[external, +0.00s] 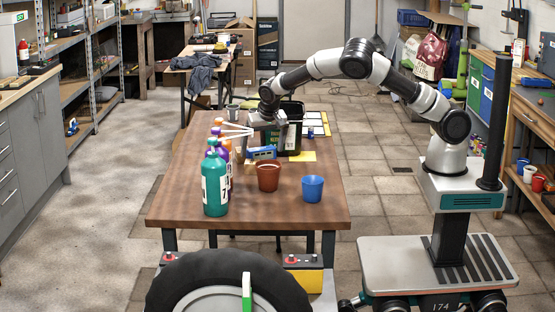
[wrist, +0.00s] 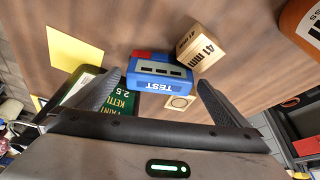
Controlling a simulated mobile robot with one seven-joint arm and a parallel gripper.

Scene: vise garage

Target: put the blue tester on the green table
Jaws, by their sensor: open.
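The blue tester (wrist: 160,78), a small blue box marked TEST with a red part, lies on the brown wooden table (wrist: 130,25). It also shows in the external view (external: 262,153) behind the brown pot. My gripper (wrist: 159,84) is open above the tester, its two fingers apart on either side of it. No contact with the tester can be made out. In the external view my gripper (external: 268,138) points down over the wooden table. I cannot make out a green table in either view.
A block marked 41 mm (wrist: 199,47) is close beside the tester. A dark paint kettle (external: 291,140) stands near my gripper. Several bottles (external: 215,185) are at the left; a brown pot (external: 268,178) and a blue cup (external: 313,189) are in front.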

